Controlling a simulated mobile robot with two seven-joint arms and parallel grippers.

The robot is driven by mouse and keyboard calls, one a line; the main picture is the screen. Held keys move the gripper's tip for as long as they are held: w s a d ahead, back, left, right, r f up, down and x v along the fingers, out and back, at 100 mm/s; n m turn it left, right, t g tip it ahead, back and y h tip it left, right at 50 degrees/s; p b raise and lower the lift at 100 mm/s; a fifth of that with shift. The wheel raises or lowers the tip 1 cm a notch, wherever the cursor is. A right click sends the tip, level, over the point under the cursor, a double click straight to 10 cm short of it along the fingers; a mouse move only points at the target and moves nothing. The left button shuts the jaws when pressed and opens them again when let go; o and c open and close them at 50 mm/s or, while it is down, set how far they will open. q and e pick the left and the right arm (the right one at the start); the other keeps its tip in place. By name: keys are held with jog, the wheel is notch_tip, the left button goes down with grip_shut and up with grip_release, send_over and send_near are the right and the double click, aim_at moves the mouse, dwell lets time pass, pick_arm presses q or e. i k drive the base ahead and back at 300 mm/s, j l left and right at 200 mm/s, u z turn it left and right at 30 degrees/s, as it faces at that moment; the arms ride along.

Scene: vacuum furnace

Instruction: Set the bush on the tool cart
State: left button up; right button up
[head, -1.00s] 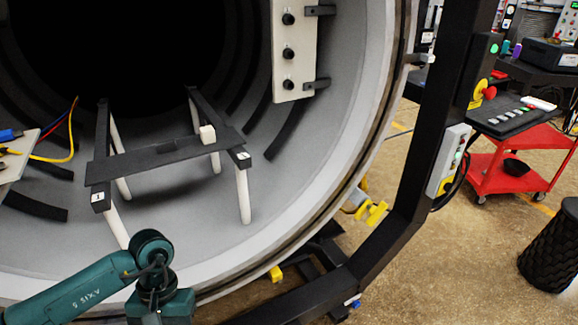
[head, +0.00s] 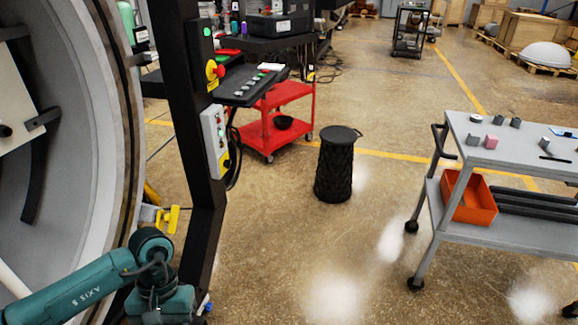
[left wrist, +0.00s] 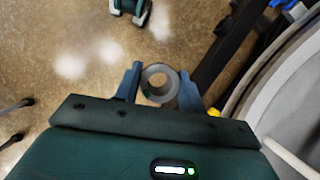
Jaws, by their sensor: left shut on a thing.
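The bush, a grey ring with a round hole (left wrist: 160,100), sits between the two fingers of my left gripper (left wrist: 160,70) in the left wrist view. The gripper is shut on it, with open floor below. In the head view only my left arm shows at the lower left; its gripper and the bush are out of frame. A red two-shelf cart (head: 268,138) stands beyond the furnace frame. A grey two-shelf cart (head: 468,150) stands at the right, with small blocks on top. Which one is the tool cart is not marked. My right gripper is not in view.
The furnace's round rim (head: 125,130) and a black post (head: 190,130) with a control box stand at the left. A black patterned stool (head: 334,170) stands between the carts. An orange bin (head: 470,200) is on the grey cart's lower shelf.

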aim_at(530, 128)
jog(key=l+z, duration=0.2)
jog(key=z, duration=0.25)
jog(key=i+l+z, duration=0.15)
jog(key=z, duration=0.25)
jog(key=i+l+z, duration=0.1)
jog(key=z, duration=0.35)
jog(key=i+l+z, duration=0.35)
jog(key=z, duration=0.15)
jog(key=i+l+z, duration=0.1)
jog(key=i+z, duration=0.4)
jog(key=i+j+z, duration=0.1)
jog(key=i, duration=1)
